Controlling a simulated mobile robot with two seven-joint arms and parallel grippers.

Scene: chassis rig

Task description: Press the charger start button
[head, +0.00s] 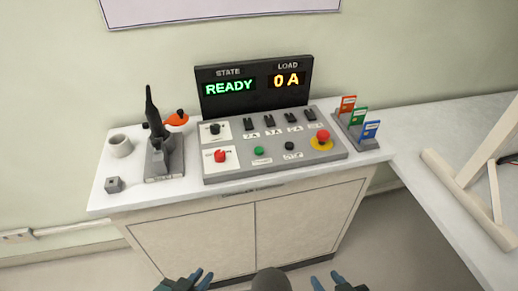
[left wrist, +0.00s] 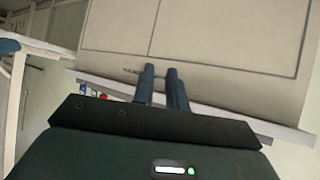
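The grey control panel (head: 225,172) lies on the white cabinet top. It carries a green button (head: 259,151), a black button (head: 290,146), a red knob (head: 220,156), a black knob (head: 215,129), several black switches and a red mushroom button on a yellow base (head: 322,138). The button labels are too small to read. The display (head: 253,86) behind shows READY and 0 A. My left gripper (head: 198,277) and right gripper (head: 327,280) are at the bottom edge, low in front of the cabinet, apart from the panel. In the left wrist view the left fingers (left wrist: 161,75) stand slightly apart with nothing between them.
A rack with red, green and blue cards (head: 358,125) stands right. Another white table (head: 440,130) with a pale frame is at far right.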

